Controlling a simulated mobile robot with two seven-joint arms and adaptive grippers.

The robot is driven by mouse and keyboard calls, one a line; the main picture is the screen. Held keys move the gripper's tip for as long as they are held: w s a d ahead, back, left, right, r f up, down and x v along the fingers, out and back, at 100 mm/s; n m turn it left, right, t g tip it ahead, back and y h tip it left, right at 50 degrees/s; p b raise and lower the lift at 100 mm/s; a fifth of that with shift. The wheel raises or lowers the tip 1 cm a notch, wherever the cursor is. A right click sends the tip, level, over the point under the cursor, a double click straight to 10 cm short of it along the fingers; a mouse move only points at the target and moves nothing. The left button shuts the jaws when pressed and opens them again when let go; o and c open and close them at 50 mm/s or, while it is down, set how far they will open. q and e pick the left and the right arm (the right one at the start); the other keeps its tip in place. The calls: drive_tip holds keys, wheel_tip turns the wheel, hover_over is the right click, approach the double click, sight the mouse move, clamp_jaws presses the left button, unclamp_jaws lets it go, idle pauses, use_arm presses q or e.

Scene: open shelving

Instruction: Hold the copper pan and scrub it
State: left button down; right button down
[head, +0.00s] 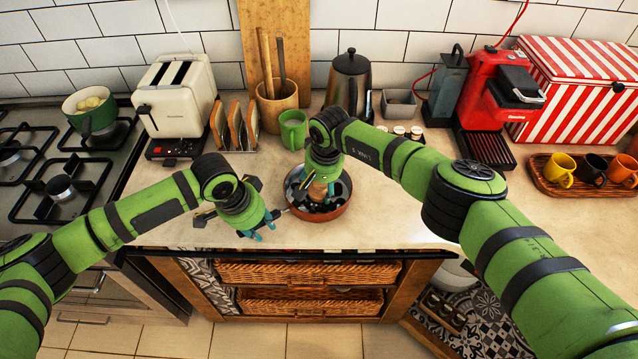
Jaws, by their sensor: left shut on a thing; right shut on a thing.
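The copper pan (341,211) sits on the counter near its front edge, between my two arms. My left gripper (272,218) is at the pan's left side, shut on the pan's handle, which my gripper mostly hides. My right gripper (318,196) points down inside the pan, shut on a scrubber with a light brown top (319,187). The scrubber's lower end is hidden by my gripper fingers, so I cannot tell whether it touches the pan's bottom.
A green mug (293,130), a toast rack (234,132) and a cream toaster (178,95) stand behind the pan. A black kettle (350,80) and a red coffee machine (500,90) are further back right. A gas stove (45,185) is at left. The counter's front edge is close.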

drive_tip(key=shift+d+r, duration=0.1)
drive_tip(key=shift+d, duration=1.3)
drive_tip(key=shift+w+a, duration=0.25)
drive_tip(key=shift+w, duration=0.3)
drive_tip(key=shift+w+a, duration=0.2)
drive_tip(key=shift+w, duration=0.3)
drive_tip(key=shift+a, duration=0.1)
drive_tip(key=shift+s+a, duration=0.35)
drive_tip(key=shift+a, duration=0.5)
drive_tip(key=shift+s+a, duration=0.4)
drive_tip(key=shift+a, duration=0.45)
drive_tip(key=shift+s+a, duration=0.35)
drive_tip(key=shift+a, duration=0.5)
